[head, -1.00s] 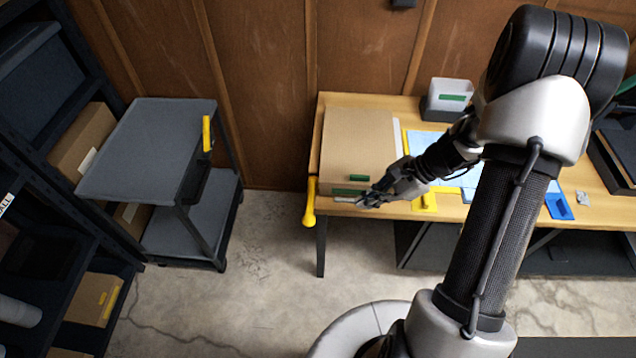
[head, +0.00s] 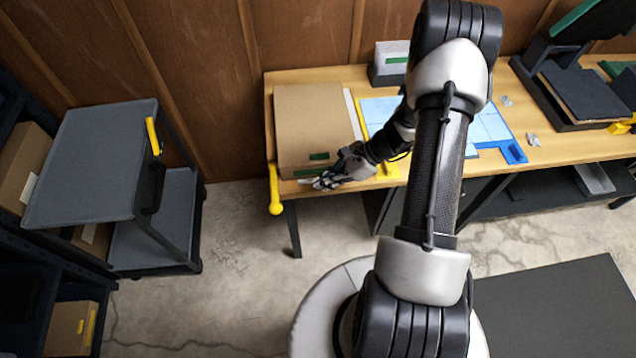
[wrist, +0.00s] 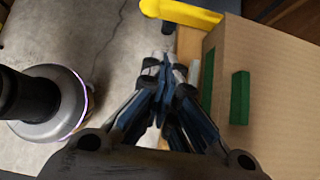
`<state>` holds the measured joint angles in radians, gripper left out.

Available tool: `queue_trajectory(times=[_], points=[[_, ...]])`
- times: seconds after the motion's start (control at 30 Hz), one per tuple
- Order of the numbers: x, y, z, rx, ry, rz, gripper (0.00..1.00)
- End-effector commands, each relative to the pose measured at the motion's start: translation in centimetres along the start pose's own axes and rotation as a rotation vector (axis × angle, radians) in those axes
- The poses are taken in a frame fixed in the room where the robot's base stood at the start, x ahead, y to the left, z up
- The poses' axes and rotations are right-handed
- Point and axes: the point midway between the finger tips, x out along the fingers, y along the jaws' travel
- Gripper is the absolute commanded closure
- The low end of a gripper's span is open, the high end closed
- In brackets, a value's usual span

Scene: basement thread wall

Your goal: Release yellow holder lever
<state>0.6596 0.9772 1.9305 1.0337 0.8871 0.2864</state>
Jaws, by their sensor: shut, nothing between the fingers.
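The yellow lever (head: 275,190) hangs at the left front corner of the wooden table, its rounded end lowest. In the wrist view part of a yellow piece, apparently this lever (wrist: 182,14), shows at the top edge. My gripper (head: 320,184) is at the table's front edge, just right of the lever and in front of the cardboard box. In the wrist view my gripper (wrist: 167,62) has its fingertips together with nothing between them. The tips are below the yellow piece in the picture, with a visible gap.
The cardboard box (head: 312,120) with green tabs stands close beside my gripper. A blue sheet (head: 485,130) and a grey bin (head: 388,66) are on the table. A grey cart (head: 95,150) stands left, with bare floor between it and the table.

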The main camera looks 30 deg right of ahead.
Motion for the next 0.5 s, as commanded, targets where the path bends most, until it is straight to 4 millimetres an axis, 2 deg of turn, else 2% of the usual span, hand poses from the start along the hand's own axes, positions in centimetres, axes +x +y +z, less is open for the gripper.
queue_trajectory(times=[0.03, 0.3, 0.37, 0.5], points=[[1.3, 0.1, -0.1, -0.001, 0.000, 0.005, 1.00], [7.2, 0.1, -0.2, -0.002, 0.000, 0.005, 1.00], [8.3, 0.1, -0.2, -0.001, 0.000, 0.004, 1.00], [9.5, 0.0, 1.6, -0.004, 0.002, 0.002, 1.00]])
